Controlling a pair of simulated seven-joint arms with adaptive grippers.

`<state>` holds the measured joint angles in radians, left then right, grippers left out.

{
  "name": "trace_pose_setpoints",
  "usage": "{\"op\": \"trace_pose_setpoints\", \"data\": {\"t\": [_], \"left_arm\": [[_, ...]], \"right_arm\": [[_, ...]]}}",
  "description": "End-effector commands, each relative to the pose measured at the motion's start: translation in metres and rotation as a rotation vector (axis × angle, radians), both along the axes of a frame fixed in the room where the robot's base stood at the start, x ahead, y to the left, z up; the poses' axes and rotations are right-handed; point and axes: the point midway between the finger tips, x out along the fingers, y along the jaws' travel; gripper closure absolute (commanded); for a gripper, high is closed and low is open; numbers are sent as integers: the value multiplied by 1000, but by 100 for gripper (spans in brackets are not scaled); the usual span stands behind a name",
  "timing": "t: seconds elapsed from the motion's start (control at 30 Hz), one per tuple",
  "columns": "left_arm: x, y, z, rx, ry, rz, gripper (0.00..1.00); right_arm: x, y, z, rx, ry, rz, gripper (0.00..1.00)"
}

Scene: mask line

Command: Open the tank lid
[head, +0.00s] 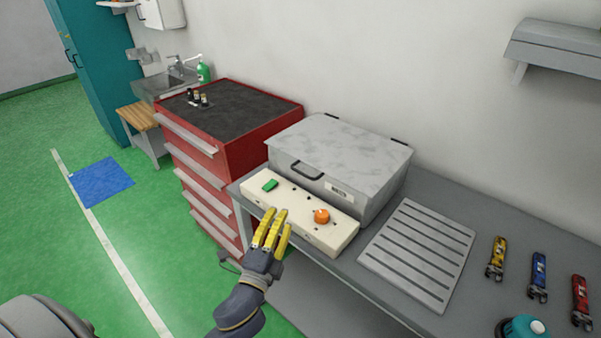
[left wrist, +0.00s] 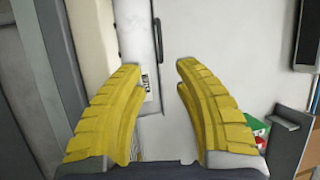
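The tank is a grey metal box (head: 380,205) on the workbench, with a mottled light-grey lid (head: 340,150) that lies shut. A dark handle (head: 306,171) is on its front face, and the handle also shows in the left wrist view (left wrist: 158,38). A cream control panel (head: 300,212) with a green switch and an orange knob sits in front of the tank. My left gripper (head: 272,226) has yellow fingers and is at the panel's front edge, below the handle. In the left wrist view its fingers (left wrist: 160,75) are apart with nothing between them. My right gripper is not in view.
A slotted grey plate (head: 420,250) lies right of the tank. Yellow, blue and red tools (head: 538,275) and a teal round object (head: 523,328) are farther right. A red drawer cabinet (head: 225,150) stands left of the tank. The wall is close behind.

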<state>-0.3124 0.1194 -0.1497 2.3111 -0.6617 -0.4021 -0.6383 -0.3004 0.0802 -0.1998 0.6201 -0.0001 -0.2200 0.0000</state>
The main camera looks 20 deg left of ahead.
Motion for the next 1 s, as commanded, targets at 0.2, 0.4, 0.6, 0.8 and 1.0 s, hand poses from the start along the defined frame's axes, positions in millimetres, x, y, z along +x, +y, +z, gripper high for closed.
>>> {"op": "trace_pose_setpoints", "data": {"t": [0.2, 0.4, 0.6, 0.8, 1.0], "left_arm": [[27, 2, 6, 1, -3, 0, 68], [59, 3, 10, -1, -1, 0, 68], [93, 5, 16, -1, -1, 1, 68], [124, 7, 21, -1, 0, 2, 68], [148, 8, 25, -2, 1, 1, 68]], "right_arm": [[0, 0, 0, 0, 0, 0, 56], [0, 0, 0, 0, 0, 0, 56], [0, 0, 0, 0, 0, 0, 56], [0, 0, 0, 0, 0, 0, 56], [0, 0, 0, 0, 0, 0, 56]]}}
